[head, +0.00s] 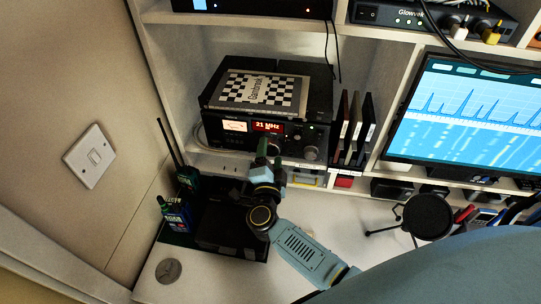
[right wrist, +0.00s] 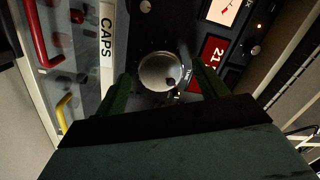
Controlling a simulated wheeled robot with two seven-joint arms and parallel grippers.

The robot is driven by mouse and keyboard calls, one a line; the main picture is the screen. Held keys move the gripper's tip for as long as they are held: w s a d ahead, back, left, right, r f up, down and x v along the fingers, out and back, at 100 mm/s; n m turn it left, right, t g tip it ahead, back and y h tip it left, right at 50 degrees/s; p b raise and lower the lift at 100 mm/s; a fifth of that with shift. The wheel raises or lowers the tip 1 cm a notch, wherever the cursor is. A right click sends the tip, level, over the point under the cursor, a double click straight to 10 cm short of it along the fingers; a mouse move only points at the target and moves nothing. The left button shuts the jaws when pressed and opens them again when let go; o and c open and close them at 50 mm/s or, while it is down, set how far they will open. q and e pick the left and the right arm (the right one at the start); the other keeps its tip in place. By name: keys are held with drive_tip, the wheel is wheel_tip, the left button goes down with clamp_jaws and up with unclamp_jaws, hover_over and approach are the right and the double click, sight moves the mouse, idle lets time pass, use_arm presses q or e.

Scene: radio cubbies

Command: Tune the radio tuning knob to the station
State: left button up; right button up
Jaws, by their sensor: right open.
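The black radio (head: 218,112) stands in a shelf cubby, its red display (head: 268,127) reading 21 MHz. A silver tuning knob (right wrist: 160,70) with a dark dot shows in the right wrist view, beside the red display (right wrist: 213,50). My right gripper (head: 270,150) is at the radio's front below the display and largely hides this knob in the head view. In the right wrist view its green fingers (right wrist: 163,88) are open, one on each side of the knob, with visible gaps. I cannot tell whether the fingertips reach past its face. My left gripper is not in view.
A checkered Gambrook booklet (head: 262,92) lies on the radio. Another knob (head: 311,153) sits on the radio's right. Dark upright cases (head: 356,130) stand right of it. Handheld radios (head: 177,212) stand lower left, a round black pop filter (head: 428,216) lower right. The white desk is partly clear.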

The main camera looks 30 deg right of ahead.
drive_tip(key=v, duration=1.3)
drive_tip(key=shift+s, duration=0.2)
drive_tip(key=shift+a, duration=0.1)
drive_tip(key=shift+c, duration=0.3)
